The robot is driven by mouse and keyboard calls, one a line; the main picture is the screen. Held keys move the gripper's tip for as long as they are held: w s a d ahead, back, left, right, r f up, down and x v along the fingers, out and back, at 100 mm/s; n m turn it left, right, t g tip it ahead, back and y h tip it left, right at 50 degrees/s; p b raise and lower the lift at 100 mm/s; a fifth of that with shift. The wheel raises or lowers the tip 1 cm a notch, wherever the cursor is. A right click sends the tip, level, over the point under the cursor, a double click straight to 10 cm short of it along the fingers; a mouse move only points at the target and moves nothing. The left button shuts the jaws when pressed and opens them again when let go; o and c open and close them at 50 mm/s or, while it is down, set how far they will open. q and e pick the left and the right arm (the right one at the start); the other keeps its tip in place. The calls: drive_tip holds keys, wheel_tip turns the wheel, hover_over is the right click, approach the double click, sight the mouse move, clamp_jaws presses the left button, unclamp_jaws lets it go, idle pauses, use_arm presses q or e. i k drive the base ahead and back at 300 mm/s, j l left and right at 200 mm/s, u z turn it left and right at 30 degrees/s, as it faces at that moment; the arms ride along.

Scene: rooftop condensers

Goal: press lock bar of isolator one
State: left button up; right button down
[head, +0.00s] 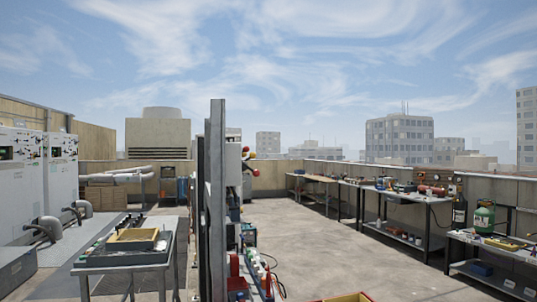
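Neither of my grippers shows in the head view. A tall grey steel post (217,200) stands near the middle, seen almost edge-on. I cannot tell which one is isolator one, and I cannot make out a lock bar.
Large grey cabinets (18,185) stand at the left. A metal table (122,268) holding a yellow tray (132,239) is left of the post. Red equipment (237,282) sits at the post's foot. Workbenches (405,197) and a green cylinder (484,217) line the right wall.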

sight(253, 156)
drive_tip(key=i+l+z, duration=0.2)
drive_tip(key=l+z, duration=0.2)
drive_tip(key=i+l+z, duration=0.25)
drive_tip(key=l+z, duration=0.15)
drive_tip(key=l, duration=0.2)
drive_tip(key=i+l+z, duration=0.6)
drive_tip(key=z, duration=0.2)
drive_tip(key=i+l+z, duration=0.25)
drive_tip(key=i+z, duration=0.15)
drive_tip(key=i+l+u, duration=0.15)
drive_tip(key=i, duration=0.4)
drive_tip(key=i+l+u, duration=0.2)
drive_tip(key=i, duration=0.35)
drive_tip(key=i+j+u, duration=0.1)
drive_tip(key=i+u, duration=0.7)
drive_tip(key=u, duration=0.2)
drive_tip(key=i+j+u, duration=0.1)
drive_tip(key=i+u, duration=0.8)
drive_tip(key=i+l+u, duration=0.1)
drive_tip(key=i+u, duration=0.35)
drive_tip(key=i, duration=0.65)
drive_tip(key=i+l+u, duration=0.1)
drive_tip(key=i+u, duration=0.3)
drive_tip(key=i+l+u, duration=0.2)
drive_tip(key=i+u, duration=0.25)
